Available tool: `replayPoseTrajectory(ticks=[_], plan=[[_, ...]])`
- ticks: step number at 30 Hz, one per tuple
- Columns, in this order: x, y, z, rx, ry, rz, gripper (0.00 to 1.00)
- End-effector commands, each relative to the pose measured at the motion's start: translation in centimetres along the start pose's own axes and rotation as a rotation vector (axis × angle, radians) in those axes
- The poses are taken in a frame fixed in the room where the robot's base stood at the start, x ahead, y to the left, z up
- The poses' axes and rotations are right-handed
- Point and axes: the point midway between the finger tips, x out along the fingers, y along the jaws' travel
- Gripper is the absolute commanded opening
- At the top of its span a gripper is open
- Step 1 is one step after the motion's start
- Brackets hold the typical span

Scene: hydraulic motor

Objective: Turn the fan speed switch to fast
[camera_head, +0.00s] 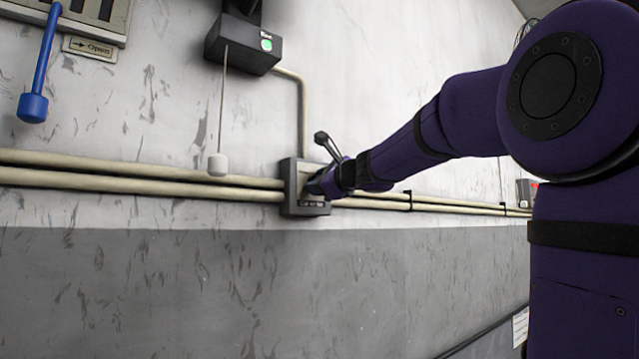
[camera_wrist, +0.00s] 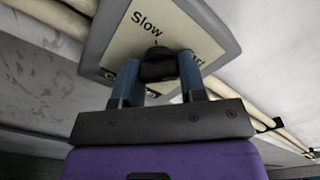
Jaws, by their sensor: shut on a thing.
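The fan speed switch is a grey box with a pale face plate (camera_head: 303,181) on the wall, in the middle of the head view. In the wrist view its plate (camera_wrist: 139,40) fills the upper middle and reads "Slow"; other lettering is partly hidden behind my fingers. The dark knob (camera_wrist: 160,66) sits between my two blue fingers. My gripper (camera_wrist: 159,70) is shut on this knob, with a finger on each side. In the head view my gripper (camera_head: 316,184) reaches the box from the right and hides part of its face. The knob's pointing direction cannot be told.
Two beige pipes (camera_head: 130,177) run along the wall to the box. A black box with a green light (camera_head: 243,43) hangs above, with a pull cord and white weight (camera_head: 218,164). A blue-handled lever (camera_head: 34,106) hangs at the upper left. The lower wall is bare.

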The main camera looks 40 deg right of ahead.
Motion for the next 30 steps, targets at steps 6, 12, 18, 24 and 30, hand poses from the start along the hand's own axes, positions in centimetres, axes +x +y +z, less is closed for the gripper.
replayPoseTrajectory(ticks=[6, 12, 18, 24, 30], plan=[[0.01, 0.15, -0.22, 0.056, 0.004, 0.002, 0.15], [0.01, 0.16, -0.24, 0.07, 0.004, 0.002, 0.15], [0.02, 0.18, -0.26, 0.071, 0.004, 0.002, 0.15], [0.02, 0.17, -0.24, 0.07, 0.004, 0.002, 0.61], [0.01, 0.11, -0.13, 0.069, 0.002, 0.001, 0.64]])
